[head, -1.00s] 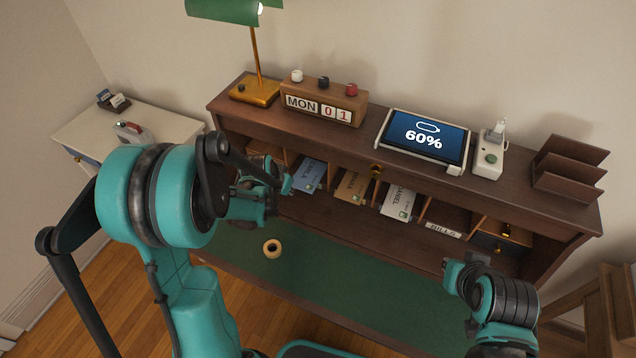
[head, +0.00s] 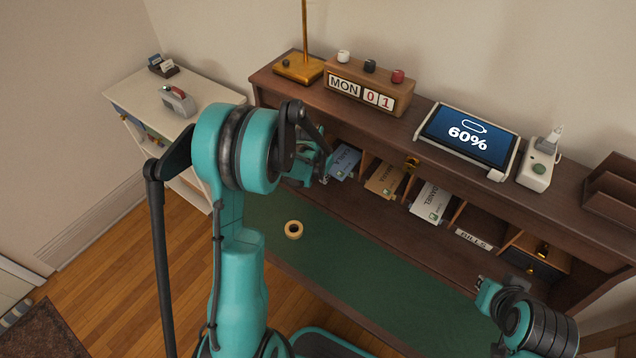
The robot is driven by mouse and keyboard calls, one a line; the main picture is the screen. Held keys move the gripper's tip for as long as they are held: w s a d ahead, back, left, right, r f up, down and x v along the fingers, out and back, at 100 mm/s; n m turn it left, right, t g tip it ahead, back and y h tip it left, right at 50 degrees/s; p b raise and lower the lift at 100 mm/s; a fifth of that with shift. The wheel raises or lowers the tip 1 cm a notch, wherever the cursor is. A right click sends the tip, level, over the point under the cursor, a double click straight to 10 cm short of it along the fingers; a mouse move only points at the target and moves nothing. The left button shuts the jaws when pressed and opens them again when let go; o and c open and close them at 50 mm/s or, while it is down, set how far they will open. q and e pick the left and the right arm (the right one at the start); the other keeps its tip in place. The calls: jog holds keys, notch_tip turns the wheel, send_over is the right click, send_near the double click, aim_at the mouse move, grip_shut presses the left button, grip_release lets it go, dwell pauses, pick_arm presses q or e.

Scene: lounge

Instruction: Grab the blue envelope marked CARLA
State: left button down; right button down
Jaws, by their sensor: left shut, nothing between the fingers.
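The blue envelope (head: 344,161) lies in a pigeonhole of the desk hutch, left of the tan envelope (head: 385,179). Its lettering is partly hidden, with only the end of the name showing. My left gripper (head: 322,172) is just left of the blue envelope, at the front of the pigeonholes. It is shut and empty; its fingers are small and partly hidden by my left arm. I cannot tell whether it touches the envelope. My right gripper (head: 482,292) is at the lower right over the desk, apart from the envelopes. Its finger state does not show clearly.
A white envelope marked DANIEL (head: 433,201) stands right of the tan one. A tape roll (head: 293,229) lies on the green desk mat (head: 350,262).

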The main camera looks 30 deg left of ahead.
aim_at(342, 161)
pick_arm(q)
jog(key=shift+w, duration=0.45)
jog(key=shift+w+d, duration=0.1)
jog(key=shift+w, duration=0.9)
jog(key=shift+s, duration=0.15)
